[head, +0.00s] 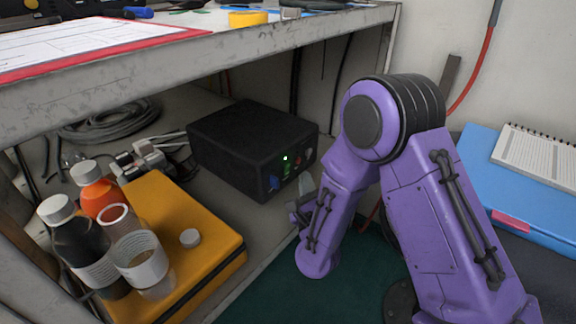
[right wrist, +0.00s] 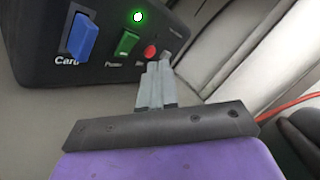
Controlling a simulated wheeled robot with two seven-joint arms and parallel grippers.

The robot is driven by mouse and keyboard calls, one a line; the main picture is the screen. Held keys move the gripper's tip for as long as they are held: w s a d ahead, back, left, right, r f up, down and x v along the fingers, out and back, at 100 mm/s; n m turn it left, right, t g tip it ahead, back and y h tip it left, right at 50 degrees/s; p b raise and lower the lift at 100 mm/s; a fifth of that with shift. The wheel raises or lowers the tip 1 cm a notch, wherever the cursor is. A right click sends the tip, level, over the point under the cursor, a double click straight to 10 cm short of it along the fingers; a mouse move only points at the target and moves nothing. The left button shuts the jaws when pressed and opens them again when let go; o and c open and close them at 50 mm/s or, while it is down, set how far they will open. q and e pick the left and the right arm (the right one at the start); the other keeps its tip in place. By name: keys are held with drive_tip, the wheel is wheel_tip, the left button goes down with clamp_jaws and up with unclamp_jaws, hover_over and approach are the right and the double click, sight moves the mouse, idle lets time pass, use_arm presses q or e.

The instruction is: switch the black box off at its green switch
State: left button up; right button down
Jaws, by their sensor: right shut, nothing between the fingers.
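The black box (head: 240,140) stands on the lower shelf under the bench, its front panel facing right in the head view. Its green switch (right wrist: 127,44) sits between a blue card piece (right wrist: 80,36) and a red button (right wrist: 150,52) in the right wrist view. A small green light (right wrist: 138,16) above the switch is lit; it also shows in the head view (head: 285,158). My right gripper (right wrist: 160,68) is shut and empty, its tips close to the panel by the red button, right of the green switch. I cannot tell whether the tips touch. My left gripper is not in view.
A yellow case (head: 185,225) with bottles and a clear cup (head: 138,250) stands left of the box. The bench top (head: 150,62) overhangs the box. A blue case (head: 520,180) with a notebook lies at the right.

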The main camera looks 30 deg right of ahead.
drive_tip(key=shift+w+a+r, duration=0.1)
drive_tip(key=shift+w+a, duration=0.1)
drive_tip(key=shift+w, duration=0.3)
drive_tip(key=shift+w+a, duration=0.2)
drive_tip(key=shift+w, duration=0.3)
drive_tip(key=shift+w, duration=0.1)
idle(1.2)
drive_tip(key=shift+w+a+r, duration=0.1)
drive_tip(key=shift+w+a, duration=0.1)
drive_tip(key=shift+w, duration=0.1)
drive_tip(key=shift+w+a, duration=0.1)
drive_tip(key=shift+w, duration=0.15)
idle(0.6)
drive_tip(key=shift+s, duration=0.1)
drive_tip(key=shift+s+d, duration=0.3)
drive_tip(key=shift+s, duration=0.25)
drive_tip(key=shift+s+d+f, duration=0.1)
drive_tip(key=shift+s+d, duration=0.2)
drive_tip(key=shift+s, duration=0.4)
drive_tip(key=shift+s+d+f, duration=0.15)
drive_tip(key=shift+s+d, duration=0.1)
drive_tip(key=shift+s, duration=0.4)
drive_tip(key=shift+s+d+f, duration=0.1)
drive_tip(key=shift+s+d, duration=0.2)
drive_tip(key=shift+s, duration=0.4)
drive_tip(key=shift+s+d, duration=0.1)
drive_tip(key=shift+s, duration=0.15)
